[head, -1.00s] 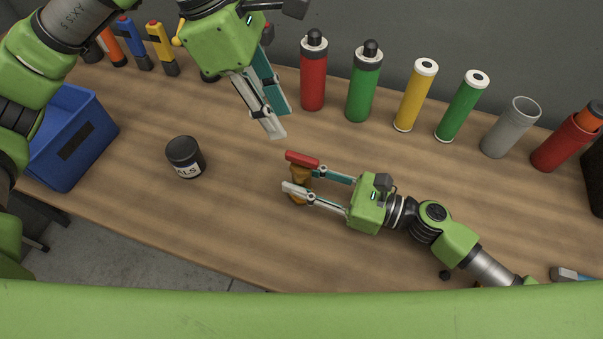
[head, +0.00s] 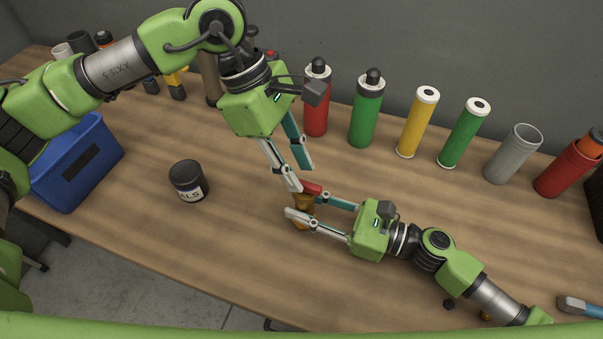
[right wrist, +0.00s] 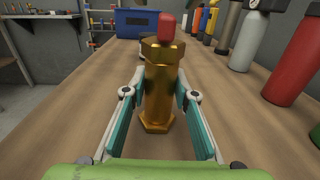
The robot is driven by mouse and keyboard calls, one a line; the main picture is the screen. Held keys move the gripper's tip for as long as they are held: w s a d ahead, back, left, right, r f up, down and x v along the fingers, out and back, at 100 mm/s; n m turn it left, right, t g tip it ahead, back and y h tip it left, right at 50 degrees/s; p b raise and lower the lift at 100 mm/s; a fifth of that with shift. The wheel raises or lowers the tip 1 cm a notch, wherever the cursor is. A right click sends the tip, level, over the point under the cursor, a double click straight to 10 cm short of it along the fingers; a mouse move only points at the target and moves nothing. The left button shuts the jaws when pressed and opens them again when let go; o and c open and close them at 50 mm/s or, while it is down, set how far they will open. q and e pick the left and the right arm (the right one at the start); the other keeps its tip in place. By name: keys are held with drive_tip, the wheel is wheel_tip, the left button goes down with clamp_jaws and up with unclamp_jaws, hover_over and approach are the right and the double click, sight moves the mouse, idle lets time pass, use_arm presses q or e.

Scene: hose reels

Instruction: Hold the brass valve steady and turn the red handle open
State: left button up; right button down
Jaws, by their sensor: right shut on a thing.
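The brass valve (head: 302,216) stands upright on the wooden table between the fingers of my right gripper (head: 294,205). That gripper is shut on its body; the right wrist view shows the valve (right wrist: 159,88) with a finger on each side. The red handle (head: 312,190) sits on top of the valve and also shows in the right wrist view (right wrist: 166,28). My left gripper (head: 300,178) points down just above the handle, its fingers apart. One fingertip overlaps the handle's left end in the head view and hides part of it; I cannot tell whether they touch.
A black-lidded jar (head: 188,181) stands left of the valve, and a blue bin (head: 78,160) is at the far left. A red bottle (head: 317,98), a green bottle (head: 366,108) and several tubes line the back edge. The table in front of the valve is clear.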

sight(305, 186)
use_arm(q)
drive_tip(key=shift+x, duration=1.3)
clamp_jaws()
